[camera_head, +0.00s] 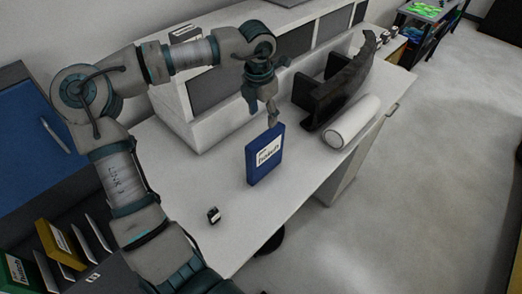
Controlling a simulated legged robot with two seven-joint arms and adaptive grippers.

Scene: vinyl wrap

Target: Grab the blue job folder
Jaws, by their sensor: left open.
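The blue job folder (264,158) stands upright on the white counter, with a white label on its front face. My left arm comes in from the left and arches over the counter. My left gripper (262,116) points down just above and behind the folder's top edge. It is open and holds nothing; its fingertips look close to the folder, but I cannot tell whether they touch it. My right gripper is not in view.
A white roll (352,122) and a black holder (335,88) lie right of the folder. A small black item (213,215) sits near the counter's front left. Yellow (60,244) and green (18,272) folders stand at lower left. The counter (205,175) is clear left of the blue folder.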

